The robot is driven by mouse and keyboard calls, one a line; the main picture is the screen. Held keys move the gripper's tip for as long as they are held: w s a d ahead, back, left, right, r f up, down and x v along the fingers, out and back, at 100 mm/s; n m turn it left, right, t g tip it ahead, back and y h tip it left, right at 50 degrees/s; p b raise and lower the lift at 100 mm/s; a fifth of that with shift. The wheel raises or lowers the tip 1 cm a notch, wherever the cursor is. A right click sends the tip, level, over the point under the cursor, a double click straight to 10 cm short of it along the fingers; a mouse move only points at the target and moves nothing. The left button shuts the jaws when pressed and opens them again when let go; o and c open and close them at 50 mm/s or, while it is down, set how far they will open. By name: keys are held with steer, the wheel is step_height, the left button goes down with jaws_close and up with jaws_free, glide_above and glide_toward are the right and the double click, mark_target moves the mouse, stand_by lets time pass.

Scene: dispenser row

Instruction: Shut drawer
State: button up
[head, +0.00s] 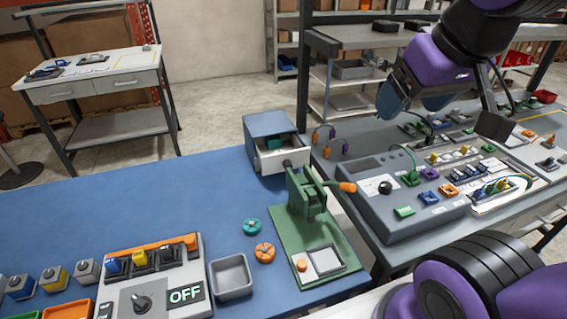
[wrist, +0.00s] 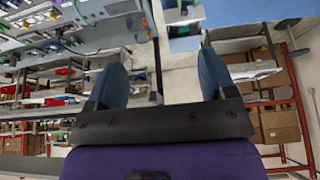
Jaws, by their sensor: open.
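The drawer unit (head: 268,125) is a small blue-grey box at the back edge of the blue table. Its light-coloured drawer (head: 284,160) is pulled out toward the front, and a teal item (head: 273,142) shows in the opening. My gripper (head: 393,98) is in the air to the right of the unit, above the grey control panel, apart from the drawer. In the wrist view the two blue fingers stand wide apart with nothing between them. What looks like the unit (wrist: 184,28) shows beyond the fingers near the top of that view.
The grey control panel (head: 390,200) is farther right. A grey tray (head: 231,277), two round knobs and a switch box (head: 150,280) are in front. The table left of the drawer is clear.

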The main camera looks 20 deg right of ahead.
steer(key=c, duration=0.3)
steer(key=shift+w+d+f, duration=0.1)
steer(key=shift+w+d, duration=0.1)
steer(key=shift+w, duration=0.2)
steer(key=c, duration=0.4)
steer(key=shift+n+h, duration=0.5)
steer(key=shift+h, duration=0.3)
steer(key=w, duration=0.1)
steer(key=w+d, duration=0.1)
steer(key=w+f, duration=0.1)
steer(key=shift+w+d, duration=0.3)
steer(key=shift+w, duration=0.05)
jaws_close()
steer(key=w+d+f+n+t, duration=0.1)
steer(key=w+f+n, duration=0.2)
steer(key=w, duration=0.4)
steer(key=w+d+f+n+t, duration=0.1)
steer(key=w+f+n, duration=0.3)
steer(key=w, duration=0.3)
steer(key=w+a+f+n+y, duration=0.3)
steer(key=w+a+f+n, duration=0.1)
steer(key=f, duration=0.7)
steer(key=w+a+f+n+g+y, duration=0.1)
steer(key=w+a+f+n+y, duration=0.2)
steer(key=f, duration=0.9)
steer(key=shift+w+a+n, duration=0.7)
steer(key=shift+w+a, duration=0.4)
steer(key=shift+a, duration=0.7)
